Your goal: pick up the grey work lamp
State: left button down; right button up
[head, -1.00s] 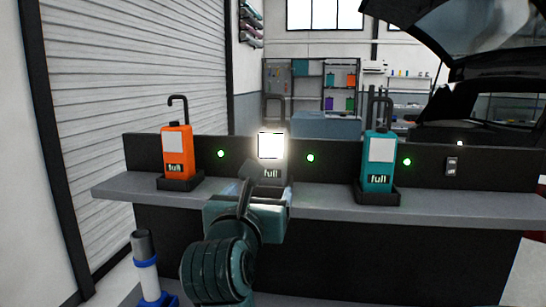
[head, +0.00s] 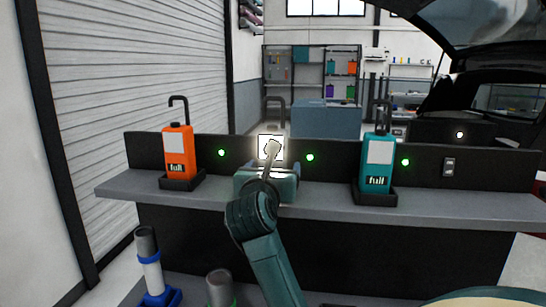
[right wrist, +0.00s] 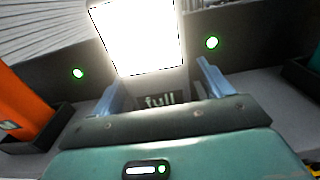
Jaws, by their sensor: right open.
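The grey work lamp (head: 263,141) stands upright at the middle of the bench, its square panel glowing white and its hook above. My right gripper (head: 269,166) is in front of its lower part, and my arm hides part of the lamp. In the right wrist view the lamp (right wrist: 138,38) has a "full" label below the bright panel. The right gripper (right wrist: 158,76) is open there, with one blue-grey finger on each side of the lamp's lower body. I cannot tell whether the fingers touch it. My left gripper is not in view.
An orange lamp (head: 178,150) stands in a dark holder to the left, and a teal lamp (head: 378,155) in another to the right. A black back panel (head: 335,155) with green lights runs behind them. The grey bench top (head: 325,203) is clear between the lamps.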

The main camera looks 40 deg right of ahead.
jog(key=shift+c, duration=0.5)
jog(key=c, duration=1.2)
jog(key=shift+r, duration=0.1)
notch_tip(320, 180, up, 10)
jog(key=shift+f, duration=0.1)
jog(key=shift+a, duration=0.1)
